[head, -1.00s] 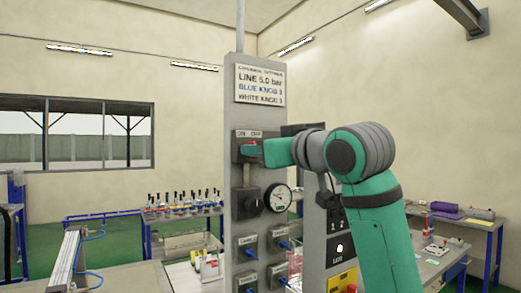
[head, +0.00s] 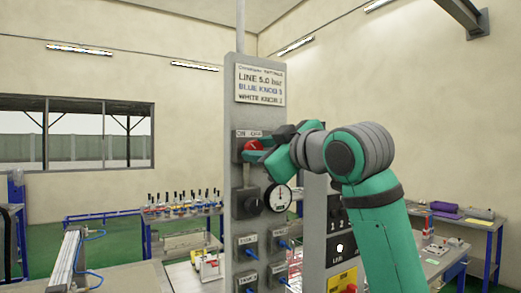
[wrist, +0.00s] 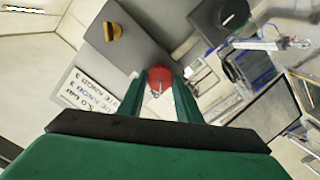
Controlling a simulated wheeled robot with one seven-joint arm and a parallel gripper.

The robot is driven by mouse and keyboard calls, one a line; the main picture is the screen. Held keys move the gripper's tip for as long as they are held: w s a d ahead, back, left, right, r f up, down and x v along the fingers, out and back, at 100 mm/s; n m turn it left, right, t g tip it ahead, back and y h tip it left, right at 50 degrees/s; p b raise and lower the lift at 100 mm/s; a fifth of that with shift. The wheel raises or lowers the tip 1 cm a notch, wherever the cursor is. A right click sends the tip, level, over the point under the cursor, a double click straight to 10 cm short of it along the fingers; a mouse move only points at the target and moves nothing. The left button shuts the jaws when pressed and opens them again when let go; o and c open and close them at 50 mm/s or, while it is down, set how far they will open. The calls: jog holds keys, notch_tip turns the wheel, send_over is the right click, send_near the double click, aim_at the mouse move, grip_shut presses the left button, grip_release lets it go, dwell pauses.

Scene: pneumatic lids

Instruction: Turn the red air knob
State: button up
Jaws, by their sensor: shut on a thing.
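The red air knob (head: 253,145) sits on a grey plate near the top of the grey panel, under an ON/OFF label. My gripper (head: 257,153) reaches it from the right with its green fingers on the knob, and the body of the gripper is tilted. In the wrist view the red knob (wrist: 159,76) lies between the two finger ends, one on each side. My gripper is shut on it. The fingers hide part of the knob in both views.
A black knob (head: 248,203) and a round gauge (head: 278,198) are just below on the panel (head: 232,100). Blue knobs on labelled plates (head: 247,246) sit lower. A sign (head: 259,85) is above. Another grey post with a yellow plate (head: 342,280) stands right, near my arm.

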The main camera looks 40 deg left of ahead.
jog(key=shift+a+f, duration=0.1)
jog(key=o, duration=1)
jog(key=shift+o, duration=0.2)
jog(key=shift+s+d, duration=0.15)
jog(key=shift+d, duration=0.25)
jog(key=v, duration=1)
